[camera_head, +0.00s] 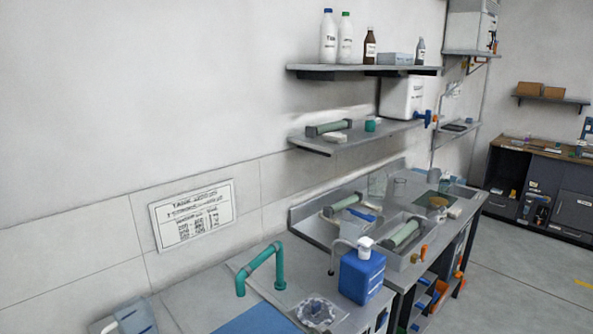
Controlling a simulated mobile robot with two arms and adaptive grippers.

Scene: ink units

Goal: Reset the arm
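Neither of my grippers shows in the head view, and I cannot make out either of my arms. I cannot tell how they are placed or whether they hold anything. The view takes in a wall, shelves and a workbench (220,311) running from the lower left toward the right.
A blue bottle with a white top (362,272) stands on the bench near a teal bent pipe (262,265) and a clear round item (316,311). An upper shelf (350,69) holds bottles; a lower shelf (375,135) holds a white container (400,98). Floor (520,270) is clear at right.

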